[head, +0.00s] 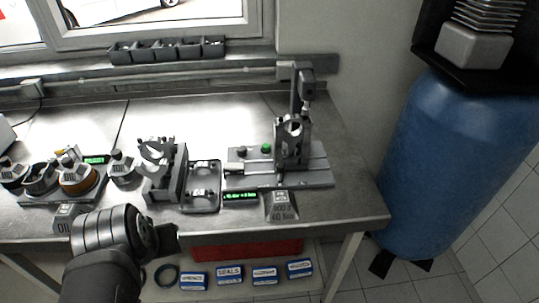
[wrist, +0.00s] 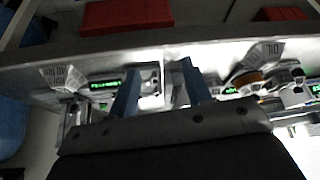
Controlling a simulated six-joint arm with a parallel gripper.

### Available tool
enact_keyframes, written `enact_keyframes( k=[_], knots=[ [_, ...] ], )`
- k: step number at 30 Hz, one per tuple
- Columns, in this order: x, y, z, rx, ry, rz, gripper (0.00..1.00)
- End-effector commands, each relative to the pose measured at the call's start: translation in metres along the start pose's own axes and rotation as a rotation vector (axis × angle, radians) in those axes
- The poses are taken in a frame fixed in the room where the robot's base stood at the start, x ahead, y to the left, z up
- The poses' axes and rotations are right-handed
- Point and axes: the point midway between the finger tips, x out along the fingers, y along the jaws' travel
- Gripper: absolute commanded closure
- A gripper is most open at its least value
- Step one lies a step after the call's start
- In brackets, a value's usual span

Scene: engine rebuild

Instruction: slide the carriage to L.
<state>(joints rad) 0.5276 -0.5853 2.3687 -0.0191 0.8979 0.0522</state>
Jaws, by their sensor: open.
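The press station (head: 276,176) stands on the right part of the bench in the head view. What looks like its carriage (head: 291,148) is an upright grey block with a round opening, on the rail base below the press column. A pale handle (head: 234,168) sticks out at the base's left. I cannot make out an L mark. My gripper (head: 172,238) is at the bench's front edge, left of the station and apart from it. In the wrist view my gripper (wrist: 160,66) shows two separated blue-grey fingers, open, with nothing between them.
A grey fixture (head: 165,178) and a shallow tray (head: 201,208) stand left of the station. Oil pots (head: 78,180) are at the far left. A weight-like block (head: 281,206) and a green display (head: 240,196) sit in front. A blue barrel (head: 440,170) stands right of the bench.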

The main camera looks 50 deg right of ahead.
Motion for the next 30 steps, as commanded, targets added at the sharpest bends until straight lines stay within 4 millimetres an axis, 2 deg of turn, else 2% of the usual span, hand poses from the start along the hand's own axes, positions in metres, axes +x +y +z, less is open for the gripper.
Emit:
enact_keyframes(
  k=[3,8,15,20,24,30],
  knots=[
    [-0.013,0.018,-0.041,0.107,-0.051,0.036,0.55],
    [-0.025,0.05,-0.093,0.253,-0.118,0.079,0.55],
    [-0.033,0.114,-0.16,0.473,-0.214,0.137,0.55],
    [-0.033,0.167,-0.195,0.622,-0.278,0.171,0.55],
    [-0.03,0.22,-0.218,0.753,-0.33,0.197,0.55],
    [-0.025,0.285,-0.233,0.906,-0.39,0.223,0.55]
  ],
)
